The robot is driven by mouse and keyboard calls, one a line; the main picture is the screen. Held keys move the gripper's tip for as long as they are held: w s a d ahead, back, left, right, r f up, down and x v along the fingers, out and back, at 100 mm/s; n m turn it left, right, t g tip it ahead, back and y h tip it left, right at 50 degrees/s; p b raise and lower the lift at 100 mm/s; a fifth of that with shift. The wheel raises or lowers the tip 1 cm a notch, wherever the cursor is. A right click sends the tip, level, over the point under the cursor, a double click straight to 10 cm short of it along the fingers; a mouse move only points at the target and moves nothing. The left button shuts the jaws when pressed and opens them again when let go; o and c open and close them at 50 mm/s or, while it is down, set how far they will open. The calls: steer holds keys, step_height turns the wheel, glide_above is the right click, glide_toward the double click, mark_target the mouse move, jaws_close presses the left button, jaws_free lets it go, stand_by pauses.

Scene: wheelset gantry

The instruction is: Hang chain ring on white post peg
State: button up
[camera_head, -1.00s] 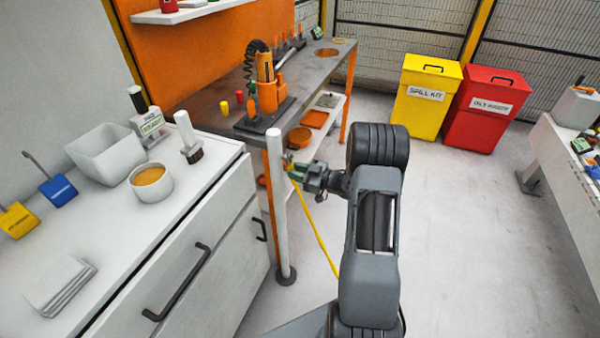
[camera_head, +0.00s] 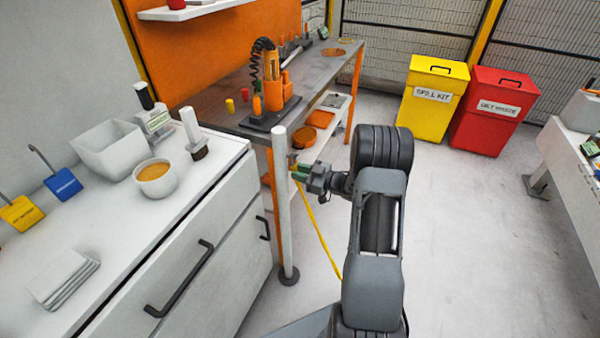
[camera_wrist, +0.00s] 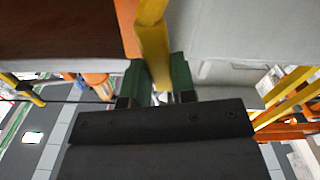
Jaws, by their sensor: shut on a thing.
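The white post (camera_head: 284,215) stands upright on a dark round foot, beside the white cabinet's front right corner. My gripper (camera_head: 297,172) is just right of the post's upper part, its green fingertips close to it; I cannot tell whether they touch. The yellow chain (camera_head: 322,238) hangs from the gripper toward the floor on the right. In the wrist view the gripper (camera_wrist: 160,84) has its green fingers shut on a yellow piece of the chain (camera_wrist: 153,45). The ring's shape is not clear, and I cannot make out the peg.
The white cabinet (camera_head: 215,275) with black handles stands left of the post. The orange-legged workbench (camera_head: 215,105) is behind it. Yellow (camera_head: 430,98) and red (camera_head: 492,112) bins stand at the back right. The floor (camera_head: 490,240) right of my arm is clear.

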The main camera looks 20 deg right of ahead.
steer(key=o, duration=1)
steer(key=v, duration=1.4)
steer(key=shift+f, duration=0.1)
